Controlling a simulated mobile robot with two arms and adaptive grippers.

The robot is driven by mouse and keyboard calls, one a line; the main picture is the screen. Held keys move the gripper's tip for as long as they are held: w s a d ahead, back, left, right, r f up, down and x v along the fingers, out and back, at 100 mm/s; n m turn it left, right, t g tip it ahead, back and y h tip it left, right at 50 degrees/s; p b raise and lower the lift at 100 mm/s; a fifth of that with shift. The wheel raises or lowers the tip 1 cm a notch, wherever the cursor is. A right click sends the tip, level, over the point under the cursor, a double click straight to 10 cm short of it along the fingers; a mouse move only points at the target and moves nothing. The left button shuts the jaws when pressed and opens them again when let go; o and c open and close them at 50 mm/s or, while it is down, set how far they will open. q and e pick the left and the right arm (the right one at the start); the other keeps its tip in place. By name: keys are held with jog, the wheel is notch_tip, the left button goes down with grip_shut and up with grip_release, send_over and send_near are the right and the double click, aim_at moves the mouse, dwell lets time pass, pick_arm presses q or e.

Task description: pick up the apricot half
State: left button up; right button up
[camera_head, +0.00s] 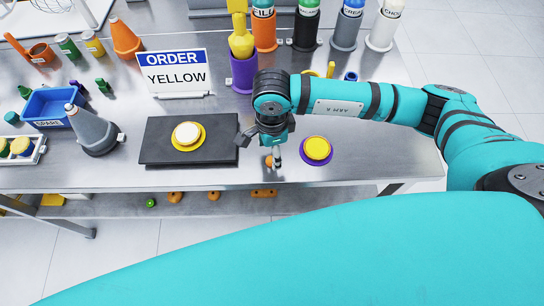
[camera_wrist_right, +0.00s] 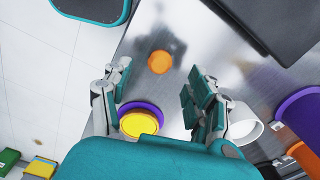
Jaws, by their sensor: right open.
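The apricot half (camera_head: 268,161) is a small orange piece on the steel table, partly hidden by my right gripper (camera_head: 260,149) in the head view. In the right wrist view the apricot half (camera_wrist_right: 160,62) lies on the bare metal, just beyond the gap between the fingertips. My right gripper (camera_wrist_right: 158,82) is open, with its two fingers spread and nothing between them. It hangs above the table, apart from the apricot half as far as the wrist view shows. My left gripper is not in view.
A yellow disc on a purple plate (camera_head: 304,158) lies right of the gripper. A dark board (camera_head: 160,153) with a cream disc on a yellow plate lies left. Behind stand a purple container (camera_head: 244,76), several bottles and an order sign (camera_head: 174,72). The table's front edge is close.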

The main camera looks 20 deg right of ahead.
jog(key=shift+f+p, duration=0.5)
jog(key=shift+f, duration=1.4)
jog(key=c, duration=0.8)
jog(key=shift+r, duration=0.1)
